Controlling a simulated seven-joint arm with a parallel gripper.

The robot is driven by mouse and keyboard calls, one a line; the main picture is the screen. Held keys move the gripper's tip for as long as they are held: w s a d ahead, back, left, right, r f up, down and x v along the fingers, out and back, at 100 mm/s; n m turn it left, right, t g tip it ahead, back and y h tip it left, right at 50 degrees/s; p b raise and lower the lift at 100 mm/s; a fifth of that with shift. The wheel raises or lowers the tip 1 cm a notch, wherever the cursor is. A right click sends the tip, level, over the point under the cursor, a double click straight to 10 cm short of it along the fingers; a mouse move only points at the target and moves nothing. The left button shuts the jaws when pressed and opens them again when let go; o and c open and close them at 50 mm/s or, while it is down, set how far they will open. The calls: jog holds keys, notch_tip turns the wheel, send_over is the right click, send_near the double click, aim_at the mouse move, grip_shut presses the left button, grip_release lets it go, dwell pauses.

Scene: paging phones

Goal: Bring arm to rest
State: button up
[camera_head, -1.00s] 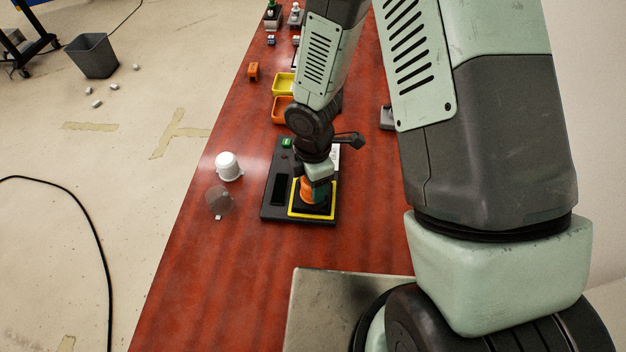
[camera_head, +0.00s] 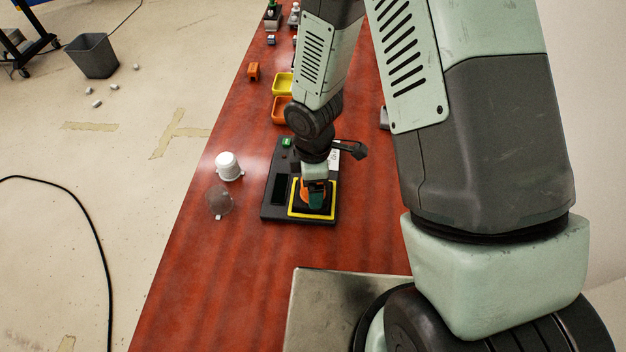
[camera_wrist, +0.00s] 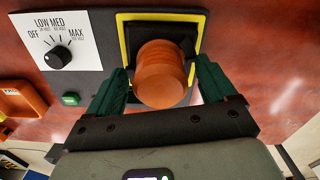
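My gripper (camera_wrist: 161,72) has two green fingers spread apart, one on each side of an orange rounded cylinder (camera_wrist: 161,78). Gaps show between the fingers and the cylinder in the wrist view. The cylinder stands on the black, yellow-bordered square of a dark device. In the camera_head view, my gripper (camera_head: 315,194) is low over this device (camera_head: 270,205), and my wrist and fingers partly hide the cylinder. A dial (camera_wrist: 58,57) with OFF, LOW, MED and MAX marks is on the device's white panel.
A white cup-like part (camera_head: 228,165) and a translucent grey one (camera_head: 219,202) stand left of the device on the red table (camera_head: 215,285). Yellow (camera_head: 283,84) and orange (camera_head: 281,110) bins are farther back. A metal plate (camera_head: 318,310) lies at the front.

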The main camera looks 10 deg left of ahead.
jog(key=shift+o, duration=1.3)
jog(key=shift+r, duration=3)
jog(key=shift+r, duration=0.1)
jog(key=d+r+m+t+h, duration=0.1)
jog(key=d+r+m, duration=0.35)
jog(key=r, duration=0.45)
jog(key=d+r+m+t, duration=0.2)
jog(key=d+r+m, duration=0.25)
jog(key=r, duration=0.45)
jog(key=s+d+r+m+t+y, duration=0.1)
jog(key=s+d+r+m+t, duration=0.1)
jog(key=s+d+r+m, duration=0.4)
jog(key=shift+s+r+m+t, duration=0.3)
jog(key=shift+s+r+m, duration=2.2)
jog(key=shift+s+r, duration=1.2)
jog(key=shift+w+d+r, duration=0.1)
jog(key=shift+w+r, duration=0.15)
jog(key=shift+w, duration=0.05)
